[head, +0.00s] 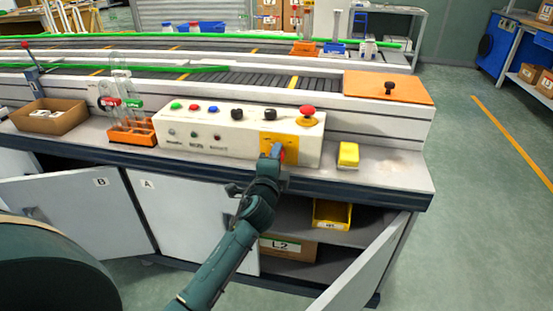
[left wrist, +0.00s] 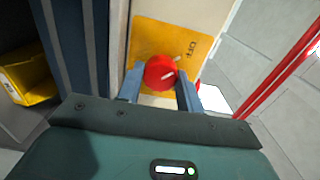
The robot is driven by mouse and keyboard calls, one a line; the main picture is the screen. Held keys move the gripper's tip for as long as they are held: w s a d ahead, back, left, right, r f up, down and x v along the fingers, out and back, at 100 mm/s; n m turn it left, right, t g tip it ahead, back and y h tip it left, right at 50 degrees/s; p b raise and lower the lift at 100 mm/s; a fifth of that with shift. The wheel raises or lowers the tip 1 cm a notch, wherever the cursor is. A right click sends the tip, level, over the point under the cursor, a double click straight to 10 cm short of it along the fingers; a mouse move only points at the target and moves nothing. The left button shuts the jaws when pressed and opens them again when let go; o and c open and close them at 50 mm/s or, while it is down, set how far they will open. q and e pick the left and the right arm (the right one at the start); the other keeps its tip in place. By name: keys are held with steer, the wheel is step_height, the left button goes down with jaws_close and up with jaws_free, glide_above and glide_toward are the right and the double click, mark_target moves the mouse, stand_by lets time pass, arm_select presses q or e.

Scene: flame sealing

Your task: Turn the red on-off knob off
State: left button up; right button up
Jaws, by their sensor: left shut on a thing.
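The red on-off knob (left wrist: 160,72) sits on a yellow plate (left wrist: 150,36) in the left wrist view. A white line on the knob slants, and the lettering OFF is readable on the plate, above and right of the knob. My left gripper (left wrist: 160,88) has one finger on each side of the knob and is shut on it. In the head view my left gripper (head: 277,151) reaches the yellow plate (head: 270,140) on the front of the white control box (head: 225,147) and mostly covers the knob. My right gripper is not in view.
A red mushroom button (head: 307,111) and several coloured buttons top the box. A yellow block (head: 348,154) lies right of it; an orange rack (head: 131,133) with glass tubes stands left. Below are open cabinet doors and a yellow bin (head: 332,213). The floor at right is clear.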

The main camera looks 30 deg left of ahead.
arm_select(q)
steer(key=o, duration=1)
steer(key=shift+s, duration=0.1)
steer(key=v, duration=1.3)
steer(key=shift+p, duration=0.3)
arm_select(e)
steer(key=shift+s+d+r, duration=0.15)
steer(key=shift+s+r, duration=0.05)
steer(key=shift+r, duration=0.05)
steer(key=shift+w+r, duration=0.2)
arm_select(q)
steer(key=s+d+n+g+h+p, duration=0.3)
steer(key=s+d+n+h+p, duration=0.1)
steer(key=s+p, duration=0.4)
steer(key=s+d+n+g+h+p, duration=0.3)
steer(key=s+d+n+p, duration=0.4)
steer(key=p, duration=0.4)
steer(key=shift+s+r+n+g+h+p, duration=0.2)
steer(key=shift+s+n+g+h+p, duration=0.25)
steer(key=shift+s, duration=0.55)
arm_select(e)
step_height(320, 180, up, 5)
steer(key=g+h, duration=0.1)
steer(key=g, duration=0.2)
